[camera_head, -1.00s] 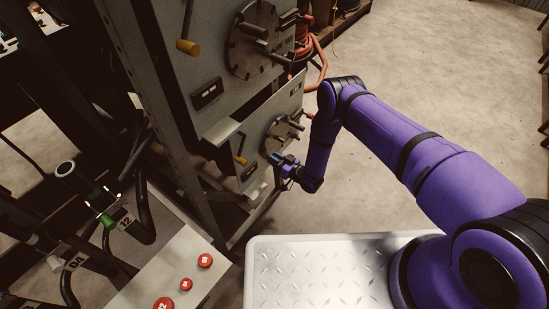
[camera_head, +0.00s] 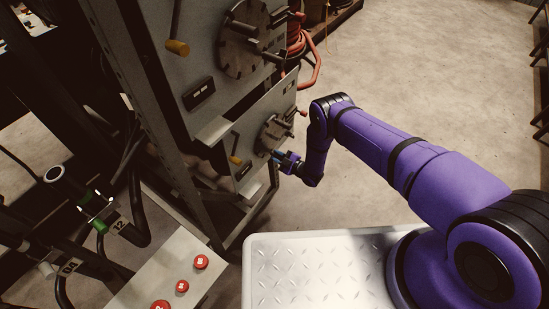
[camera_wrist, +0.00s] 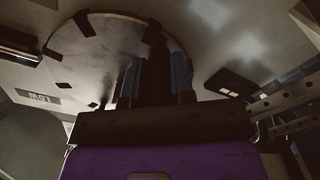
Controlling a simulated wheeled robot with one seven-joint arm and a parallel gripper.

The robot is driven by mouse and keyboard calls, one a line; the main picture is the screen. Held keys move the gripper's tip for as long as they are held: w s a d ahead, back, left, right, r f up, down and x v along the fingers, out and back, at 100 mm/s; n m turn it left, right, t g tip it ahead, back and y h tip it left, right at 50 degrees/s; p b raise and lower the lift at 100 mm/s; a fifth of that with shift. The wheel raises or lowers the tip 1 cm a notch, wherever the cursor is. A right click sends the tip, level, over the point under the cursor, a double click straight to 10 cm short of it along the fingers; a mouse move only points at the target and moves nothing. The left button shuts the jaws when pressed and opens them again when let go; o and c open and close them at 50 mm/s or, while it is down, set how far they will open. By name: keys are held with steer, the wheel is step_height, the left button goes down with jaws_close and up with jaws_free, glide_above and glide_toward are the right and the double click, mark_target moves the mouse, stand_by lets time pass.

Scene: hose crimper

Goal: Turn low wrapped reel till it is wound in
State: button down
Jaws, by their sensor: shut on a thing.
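The low reel (camera_head: 272,136) is a grey disc with dark tabs and stubby pegs on the lower panel of the rack. My gripper (camera_head: 277,157) is at its lower edge. In the wrist view the reel face (camera_wrist: 100,50) fills the upper left, and an upside-down label that appears to read LOW (camera_wrist: 38,97) is beside it. The blue fingers of my gripper (camera_wrist: 154,80) are shut on a dark peg (camera_wrist: 156,75) standing out from the reel. The wrapping is not clear, and most of the peg is hidden between the fingers.
A larger upper reel (camera_head: 247,40) and a yellow-tipped lever (camera_head: 177,47) are above. A smaller yellow lever (camera_head: 235,160) is left of the low reel. Red hose (camera_head: 312,70) hangs behind the panels. A box with red buttons (camera_head: 182,286) stands in front. The floor to the right is clear.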

mark_target(275, 145)
steer(key=w+n, duration=0.1)
steer(key=d+n, duration=0.1)
steer(key=shift+w+d+f+n, duration=0.2)
steer(key=shift+w+d+n, duration=0.1)
steer(key=shift+w+n, duration=0.1)
steer(key=n, duration=0.1)
steer(key=w+d+n, duration=0.1)
steer(key=shift+w+r+n, duration=0.15)
steer(key=shift+w+n, duration=0.05)
steer(key=shift+n, duration=0.2)
steer(key=w+d+n, duration=0.1)
steer(key=w+d+r+n, duration=0.1)
steer(key=n, duration=0.1)
steer(key=shift+w+r, duration=0.2)
steer(key=shift+w+d+r, duration=0.1)
steer(key=shift+w+r, duration=0.05)
steer(key=shift+w, duration=0.05)
steer(key=c, duration=1.1)
jaws_free()
steer(key=shift+o, duration=0.6)
steer(key=shift+s, duration=0.1)
